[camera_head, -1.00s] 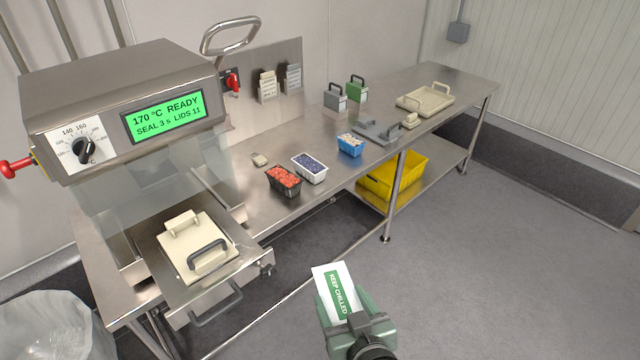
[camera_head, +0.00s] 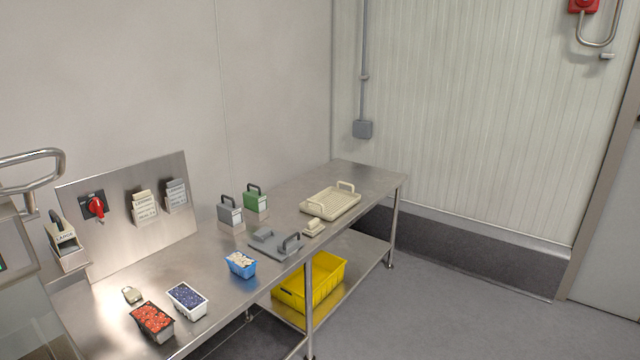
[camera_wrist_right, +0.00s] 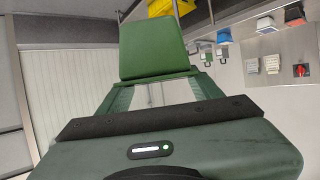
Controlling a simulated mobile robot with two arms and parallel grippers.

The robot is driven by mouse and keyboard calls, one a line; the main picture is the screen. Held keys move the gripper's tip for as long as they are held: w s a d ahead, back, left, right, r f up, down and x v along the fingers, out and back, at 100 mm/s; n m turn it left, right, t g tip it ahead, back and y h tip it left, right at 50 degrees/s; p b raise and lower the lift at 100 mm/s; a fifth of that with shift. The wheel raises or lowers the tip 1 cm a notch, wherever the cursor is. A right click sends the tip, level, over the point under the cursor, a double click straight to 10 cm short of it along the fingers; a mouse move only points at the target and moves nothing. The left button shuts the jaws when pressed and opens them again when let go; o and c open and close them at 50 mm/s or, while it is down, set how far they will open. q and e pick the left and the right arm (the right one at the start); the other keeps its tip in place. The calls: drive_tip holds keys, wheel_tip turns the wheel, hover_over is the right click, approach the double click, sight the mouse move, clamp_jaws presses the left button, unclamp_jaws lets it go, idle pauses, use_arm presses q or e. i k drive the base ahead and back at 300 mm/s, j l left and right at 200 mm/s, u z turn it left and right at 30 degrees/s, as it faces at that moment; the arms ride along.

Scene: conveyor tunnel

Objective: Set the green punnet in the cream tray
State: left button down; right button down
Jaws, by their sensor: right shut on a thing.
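The green punnet (camera_wrist_right: 153,47) shows in the right wrist view as a plain green face between my fingers. My right gripper (camera_wrist_right: 155,80) is shut on it and holds it clear of the table. Neither shows in the head view now. The cream tray (camera_head: 331,202) lies at the far end of the steel table in the head view, ribbed inside, with a handle at each end. No item is visible in it. My left gripper is in neither current view.
Red (camera_head: 152,320), white (camera_head: 187,299) and blue (camera_head: 240,264) filled punnets stand along the table's front. A grey plate with a handle (camera_head: 276,245) and a small cream block (camera_head: 313,228) lie before the tray. A yellow crate (camera_head: 309,285) sits on the lower shelf.

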sight(331, 205)
drive_tip(key=i+l+z, duration=0.95)
drive_tip(key=i, duration=0.3)
drive_tip(key=i+z, duration=0.3)
drive_tip(key=i, duration=0.15)
drive_tip(key=i+u, duration=0.15)
drive_tip(key=i, duration=0.75)
drive_tip(key=i+l+u, duration=0.1)
drive_tip(key=i, duration=0.8)
drive_tip(key=i+u, duration=0.3)
drive_tip(key=u, duration=0.2)
drive_tip(key=i+l+u, duration=0.1)
drive_tip(key=i+u, duration=0.35)
drive_tip(key=i+l+u, duration=0.2)
drive_tip(key=u, duration=0.3)
drive_tip(key=i+l+u, duration=0.2)
drive_tip(key=u, duration=0.25)
drive_tip(key=i+l+u, duration=0.2)
drive_tip(key=u, duration=0.2)
drive_tip(key=i+l+u, duration=0.15)
drive_tip(key=u, duration=0.3)
drive_tip(key=i+l+u, duration=0.1)
drive_tip(key=l+u, duration=0.55)
drive_tip(key=u, duration=0.2)
drive_tip(key=l+u, duration=0.65)
drive_tip(key=l, duration=0.15)
drive_tip(key=i+l+u, duration=0.1)
drive_tip(key=l+u, duration=0.15)
drive_tip(key=l, duration=0.15)
